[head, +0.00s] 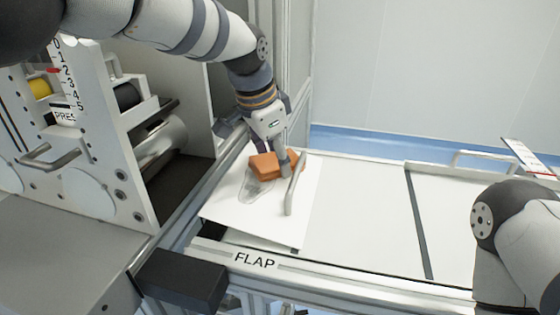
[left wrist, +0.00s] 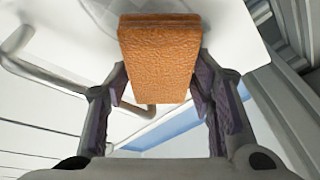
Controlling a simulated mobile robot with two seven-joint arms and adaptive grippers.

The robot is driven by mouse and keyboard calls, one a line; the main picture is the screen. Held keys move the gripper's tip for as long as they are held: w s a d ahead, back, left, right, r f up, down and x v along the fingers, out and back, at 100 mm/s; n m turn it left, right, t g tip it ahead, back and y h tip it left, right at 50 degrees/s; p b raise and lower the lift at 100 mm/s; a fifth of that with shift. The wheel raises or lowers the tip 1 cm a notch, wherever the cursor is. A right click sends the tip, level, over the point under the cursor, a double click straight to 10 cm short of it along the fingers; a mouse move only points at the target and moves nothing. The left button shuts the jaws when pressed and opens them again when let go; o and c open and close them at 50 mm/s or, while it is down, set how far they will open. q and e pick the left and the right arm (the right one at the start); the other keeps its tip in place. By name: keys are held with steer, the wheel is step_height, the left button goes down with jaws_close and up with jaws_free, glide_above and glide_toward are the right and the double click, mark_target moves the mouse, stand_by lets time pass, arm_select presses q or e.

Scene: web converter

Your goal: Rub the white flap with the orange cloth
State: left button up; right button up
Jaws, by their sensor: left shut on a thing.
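The white flap (head: 235,215) is a tilted white plate beside the machine, above the "FLAP" label, with a bar handle (head: 293,190) on its right part. A grey, smeary patch (head: 257,188) marks its surface. My left gripper (head: 268,155) is shut on the orange cloth (head: 262,166), a thick folded block, at the upper part of the flap. The cloth overlaps the top of the patch in the head view. In the left wrist view the cloth (left wrist: 160,55) sits between both fingers, against the white flap surface; I cannot tell how firmly it touches.
The machine's side frame (head: 120,180) with rollers and a number scale stands at the left. A black block (head: 183,280) is at the front edge. White table panels (head: 370,215) lie clear to the right. My right arm shows at the right edge.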

arm_select(q)
steer(key=shift+w+a+r, duration=0.15)
steer(key=shift+a, duration=0.4)
steer(key=shift+w+a+r, duration=0.1)
steer(key=shift+w+a, duration=0.05)
steer(key=shift+a, duration=0.9)
steer(key=shift+w+a+r, duration=0.1)
steer(key=shift+a, duration=0.95)
arm_select(e)
steer(key=shift+w+r, duration=0.25)
steer(key=shift+w, duration=0.05)
arm_select(q)
steer(key=r, duration=0.5)
steer(key=shift+d+r, duration=0.1)
steer(key=shift+d, duration=0.3)
steer(key=shift+s+r, duration=0.1)
steer(key=shift+r, duration=0.2)
arm_select(e)
steer(key=shift+w+r, duration=0.15)
arm_select(q)
steer(key=shift+d+r, duration=0.15)
steer(key=shift+r, duration=0.6)
steer(key=shift+d+r, duration=0.15)
steer(key=shift+r, duration=0.6)
